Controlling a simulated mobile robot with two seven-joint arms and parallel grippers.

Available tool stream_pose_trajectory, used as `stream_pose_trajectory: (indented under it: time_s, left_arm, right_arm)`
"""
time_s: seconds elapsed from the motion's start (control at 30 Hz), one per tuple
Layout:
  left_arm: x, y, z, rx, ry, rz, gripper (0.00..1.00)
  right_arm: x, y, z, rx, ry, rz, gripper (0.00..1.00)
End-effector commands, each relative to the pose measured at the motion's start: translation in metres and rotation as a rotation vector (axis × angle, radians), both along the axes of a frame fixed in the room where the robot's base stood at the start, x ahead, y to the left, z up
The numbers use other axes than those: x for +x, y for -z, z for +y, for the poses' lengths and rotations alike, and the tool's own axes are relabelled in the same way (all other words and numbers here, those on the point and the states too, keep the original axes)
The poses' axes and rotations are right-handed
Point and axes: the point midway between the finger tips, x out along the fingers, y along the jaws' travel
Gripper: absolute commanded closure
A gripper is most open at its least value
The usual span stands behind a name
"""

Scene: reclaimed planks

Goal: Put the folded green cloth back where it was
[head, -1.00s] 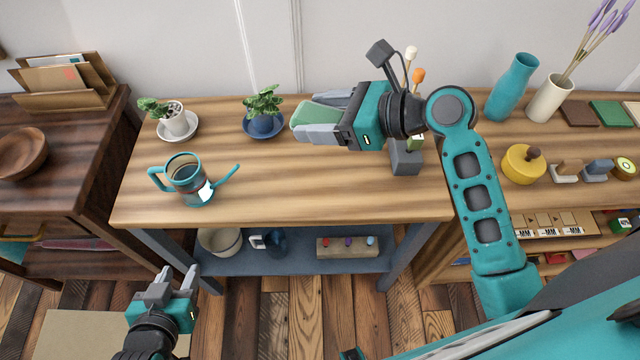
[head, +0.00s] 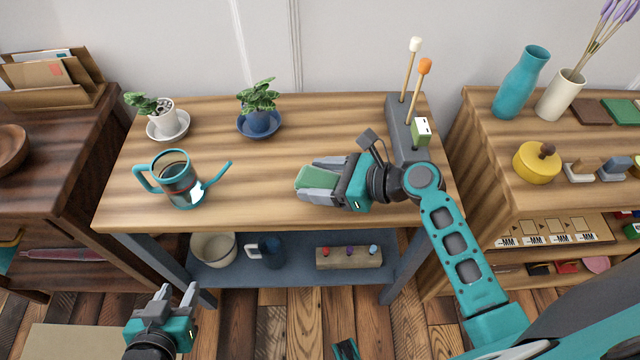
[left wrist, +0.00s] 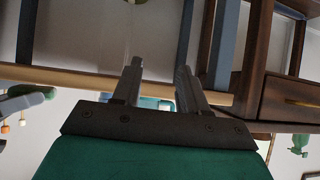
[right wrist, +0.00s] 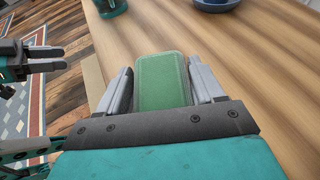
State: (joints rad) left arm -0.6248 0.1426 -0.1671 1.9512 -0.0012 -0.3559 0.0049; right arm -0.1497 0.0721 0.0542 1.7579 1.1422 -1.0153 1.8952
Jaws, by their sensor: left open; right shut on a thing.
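The folded green cloth (head: 312,178) is held between the fingers of my right gripper (head: 318,184), over the front middle of the wooden table (head: 240,210). In the right wrist view the cloth (right wrist: 163,82) lies flat between both fingers; I cannot tell whether it touches the tabletop. My left gripper (head: 178,296) is open and empty, low in front of the table's left side. Its two spread fingers also show in the left wrist view (left wrist: 157,88).
A teal watering can (head: 180,182) stands at the front left of the table. Two potted plants on saucers, white (head: 168,128) and blue (head: 258,124), stand behind. A grey holder (head: 402,130) with sticks is at the right. The table's middle is clear.

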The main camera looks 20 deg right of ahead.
Motion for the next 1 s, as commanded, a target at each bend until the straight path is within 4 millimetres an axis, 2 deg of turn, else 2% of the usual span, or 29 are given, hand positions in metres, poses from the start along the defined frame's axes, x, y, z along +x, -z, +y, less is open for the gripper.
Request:
stream_pose_trajectory:
  time_s: [0.03, 0.1, 0.27, 0.43, 0.47, 0.6, 0.7, 1.0]
  left_arm:
    - [0.000, 0.004, -0.002, -0.003, 0.003, 0.000, 0.57]
    - [0.002, 0.002, -0.005, -0.009, 0.008, -0.002, 0.57]
    - [0.006, -0.007, -0.008, -0.013, 0.011, -0.017, 0.57]
    - [0.007, -0.007, -0.007, -0.013, 0.010, -0.019, 0.57]
    - [0.007, -0.007, -0.007, -0.012, 0.010, -0.019, 0.57]
    - [0.006, -0.005, -0.006, -0.010, 0.009, -0.016, 0.57]
    - [0.006, -0.004, -0.005, -0.009, 0.008, -0.015, 0.57]
    - [0.006, -0.004, -0.004, -0.007, 0.007, -0.014, 0.57]
  right_arm:
    - [0.000, 0.010, 0.000, 0.003, 0.001, 0.002, 0.61]
    - [0.000, 0.014, 0.000, 0.001, 0.000, 0.000, 0.61]
    - [0.000, 0.013, 0.000, 0.000, 0.001, -0.002, 0.61]
    - [0.000, 0.015, 0.000, 0.000, 0.001, 0.000, 0.61]
    - [0.000, 0.015, 0.000, 0.000, 0.001, -0.002, 0.30]
    - [0.000, 0.015, 0.000, 0.000, 0.001, -0.002, 0.17]
    - [0.000, 0.015, 0.000, 0.000, 0.000, -0.001, 0.07]
    - [0.000, 0.011, 0.000, 0.000, 0.000, -0.001, 0.07]
